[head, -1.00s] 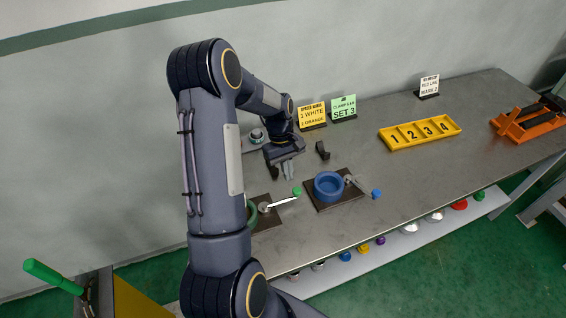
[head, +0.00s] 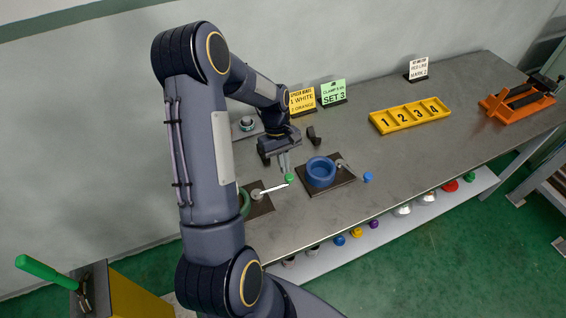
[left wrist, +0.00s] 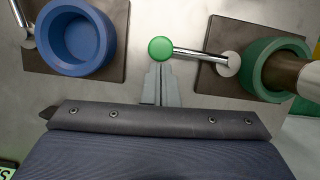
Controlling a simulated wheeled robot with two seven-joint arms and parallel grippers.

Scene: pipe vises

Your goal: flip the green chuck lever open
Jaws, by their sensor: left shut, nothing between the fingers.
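The green chuck (head: 244,204) is mostly hidden behind my left arm in the head view; it shows as a green ring (left wrist: 262,70) on a dark plate in the left wrist view. Its silver lever (left wrist: 200,53) extends from a round pivot toward the blue chuck and ends in a green knob (left wrist: 160,49). The knob also shows in the head view (head: 289,178). My left gripper (head: 286,170) is shut and empty. Its fingertips (left wrist: 160,66) are right beside the knob; I cannot tell whether they touch. My right gripper is out of view.
The blue chuck (head: 321,172), with a blue-knobbed lever, stands beside the green one. A yellow numbered tray (head: 410,115), sign cards (head: 333,93) and an orange vise (head: 518,104) sit farther right. A brownish cylinder (left wrist: 308,80) shows at the green chuck. Bare table lies between.

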